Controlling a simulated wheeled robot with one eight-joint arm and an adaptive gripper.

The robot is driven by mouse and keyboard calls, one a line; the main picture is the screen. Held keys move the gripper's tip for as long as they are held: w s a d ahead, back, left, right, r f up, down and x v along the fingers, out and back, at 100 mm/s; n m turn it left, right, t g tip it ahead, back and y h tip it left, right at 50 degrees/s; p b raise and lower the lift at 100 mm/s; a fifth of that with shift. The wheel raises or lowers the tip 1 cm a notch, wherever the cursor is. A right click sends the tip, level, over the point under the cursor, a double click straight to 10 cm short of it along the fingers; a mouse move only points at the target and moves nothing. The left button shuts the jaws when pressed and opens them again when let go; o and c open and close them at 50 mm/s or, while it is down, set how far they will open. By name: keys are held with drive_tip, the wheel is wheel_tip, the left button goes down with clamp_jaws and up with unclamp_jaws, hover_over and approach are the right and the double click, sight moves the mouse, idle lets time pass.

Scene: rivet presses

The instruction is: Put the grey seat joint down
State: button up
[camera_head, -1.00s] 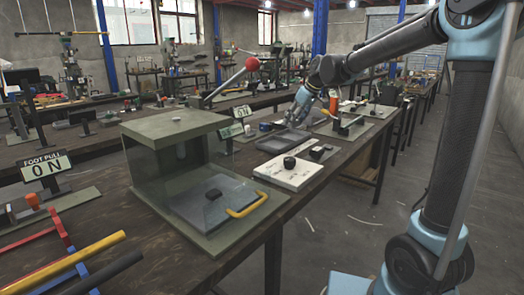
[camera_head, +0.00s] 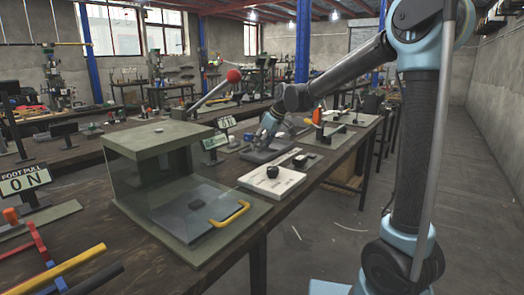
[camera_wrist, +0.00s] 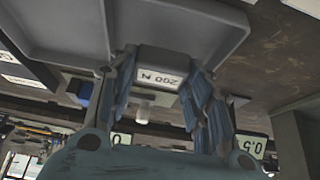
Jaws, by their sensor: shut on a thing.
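My gripper (camera_head: 268,126) is at the end of my bent arm, just above a dark grey tray (camera_head: 262,156) on the bench. In the wrist view my gripper (camera_wrist: 165,88) has its blue fingers on both sides of a grey block (camera_wrist: 163,60) with an inverted "200 N" label. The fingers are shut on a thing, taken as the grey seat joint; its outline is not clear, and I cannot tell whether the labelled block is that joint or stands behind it. The wide grey tray (camera_wrist: 70,35) fills the upper part of the wrist view. I cannot tell whether they touch.
A white plate with a black knob (camera_head: 287,176) lies nearer on the bench. A guarded press (camera_head: 160,140) with a red-ball lever (camera_head: 233,75) stands to its left. An orange-topped fixture (camera_head: 317,116) stands right of my gripper. The floor (camera_head: 340,225) beside the bench is clear.

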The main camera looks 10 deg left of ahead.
drive_tip(key=shift+f, duration=1.15)
drive_tip(key=o, duration=1.1)
drive_tip(key=v, duration=1.2)
drive_tip(key=shift+r, duration=0.1)
